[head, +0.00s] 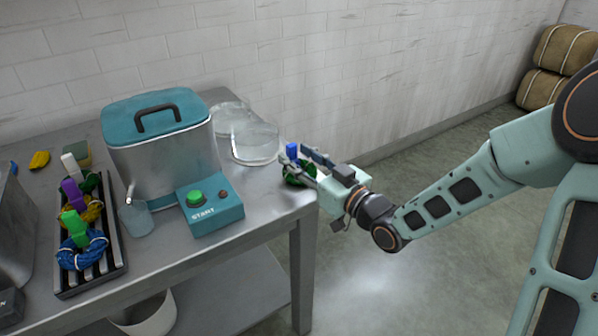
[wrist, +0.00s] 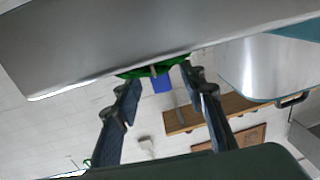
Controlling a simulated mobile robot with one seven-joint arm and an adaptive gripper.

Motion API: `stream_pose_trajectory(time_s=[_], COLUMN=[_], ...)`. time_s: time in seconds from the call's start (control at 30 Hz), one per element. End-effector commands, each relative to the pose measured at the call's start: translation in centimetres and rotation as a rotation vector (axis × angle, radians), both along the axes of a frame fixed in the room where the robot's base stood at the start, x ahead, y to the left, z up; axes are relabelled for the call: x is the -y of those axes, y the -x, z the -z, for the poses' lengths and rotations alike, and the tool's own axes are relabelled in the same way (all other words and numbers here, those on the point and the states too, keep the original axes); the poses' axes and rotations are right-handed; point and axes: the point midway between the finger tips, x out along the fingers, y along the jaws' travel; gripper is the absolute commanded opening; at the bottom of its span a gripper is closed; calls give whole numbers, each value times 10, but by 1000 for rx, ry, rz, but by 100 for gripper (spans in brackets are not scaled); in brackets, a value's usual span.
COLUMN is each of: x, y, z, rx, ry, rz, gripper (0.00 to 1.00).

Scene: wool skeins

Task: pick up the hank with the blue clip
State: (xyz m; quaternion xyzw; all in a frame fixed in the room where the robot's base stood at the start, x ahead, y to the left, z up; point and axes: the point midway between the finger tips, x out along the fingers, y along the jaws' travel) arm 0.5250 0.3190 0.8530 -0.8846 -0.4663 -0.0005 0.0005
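The green hank (head: 297,177) with the blue clip (head: 291,152) lies at the right end of the steel table, close to the edge. In the wrist view the green hank (wrist: 150,71) shows at the table's edge, with the blue clip (wrist: 162,84) between my fingers. My gripper (head: 294,156) reaches in from the right, its two fingers spread to either side of the hank. In the wrist view my gripper (wrist: 160,80) shows a wide gap between its fingertips. I cannot see firm contact with the hank; the fingers partly hide it in the head view.
A steel tub (head: 165,160) with a teal lid and a START box (head: 209,205) stand left of the hank. Clear round dishes (head: 254,142) lie behind. A dark rack (head: 118,262) at left holds several clipped hanks. A beaker (head: 136,219) stands beside it.

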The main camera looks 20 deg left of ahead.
Motion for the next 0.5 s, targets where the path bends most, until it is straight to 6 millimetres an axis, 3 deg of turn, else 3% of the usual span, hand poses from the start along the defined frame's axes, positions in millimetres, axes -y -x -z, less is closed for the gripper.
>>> stream_pose_trajectory(time_s=[0.13, 0.43, 0.5], x=[-16, -19, -19], y=[-11, -14, -14], z=[2, 0, 0], rx=[-1, -1, -1], ry=[0, 1, 1], rz=[0, 2, 2], gripper=[38, 38, 30])
